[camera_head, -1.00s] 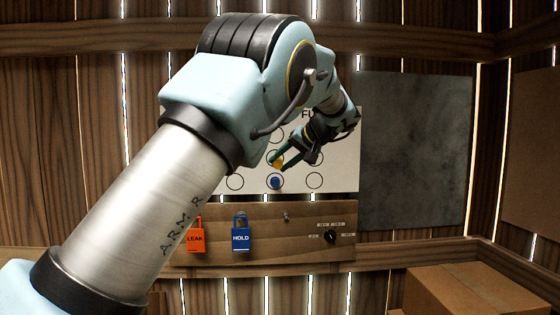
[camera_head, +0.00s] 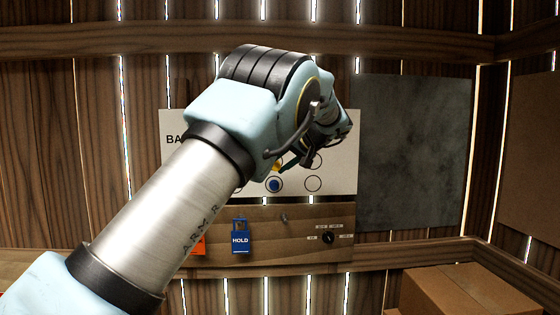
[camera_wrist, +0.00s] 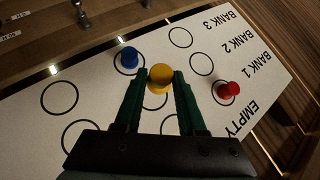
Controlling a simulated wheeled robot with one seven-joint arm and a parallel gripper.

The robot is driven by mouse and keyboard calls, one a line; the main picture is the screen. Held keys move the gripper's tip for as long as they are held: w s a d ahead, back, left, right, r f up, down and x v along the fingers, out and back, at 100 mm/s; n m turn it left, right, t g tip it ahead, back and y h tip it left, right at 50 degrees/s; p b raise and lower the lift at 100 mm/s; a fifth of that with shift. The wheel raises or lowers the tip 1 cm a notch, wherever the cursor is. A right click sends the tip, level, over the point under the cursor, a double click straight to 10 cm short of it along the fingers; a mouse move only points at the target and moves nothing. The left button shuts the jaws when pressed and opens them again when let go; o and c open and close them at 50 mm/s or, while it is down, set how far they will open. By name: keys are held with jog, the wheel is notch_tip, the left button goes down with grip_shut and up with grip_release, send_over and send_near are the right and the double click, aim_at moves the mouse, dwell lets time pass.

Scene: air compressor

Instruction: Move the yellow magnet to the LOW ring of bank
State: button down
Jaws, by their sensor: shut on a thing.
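The yellow magnet (camera_wrist: 160,76) is between the two green fingertips of my gripper (camera_wrist: 160,84), which is shut on it. In the wrist view it overlaps the edge of a middle ring on the white board (camera_wrist: 105,80); I cannot tell whether it touches the board. The blue magnet (camera_wrist: 129,58) sits in the BANK 3 row, close beside it. The red magnet (camera_wrist: 229,90) sits in the BANK 1 row near the EMPTY heading. In the head view the yellow magnet (camera_head: 278,167) shows just above the blue magnet (camera_head: 274,185); my arm hides much of the board. The LOW heading is not readable.
A dark plate (camera_head: 410,150) is on the wall at right. A cardboard box (camera_head: 470,292) stands lower right.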

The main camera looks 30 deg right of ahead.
jog(key=w+p, duration=0.1)
jog(key=w+d+p, duration=0.1)
jog(key=w+p, duration=0.1)
jog(key=w+d+p, duration=0.1)
jog(key=p, duration=0.1)
jog(key=shift+w, duration=0.25)
dwell(0.3)
jog(key=shift+m, duration=0.4)
jog(key=shift+r, duration=0.1)
dwell(1.3)
jog(key=shift+w+d+p, duration=0.15)
jog(key=shift+w+p, duration=0.4)
jog(key=shift+p, duration=0.3)
dwell(0.4)
dwell(0.3)
jog(key=shift+c, duration=2)
grip_release()
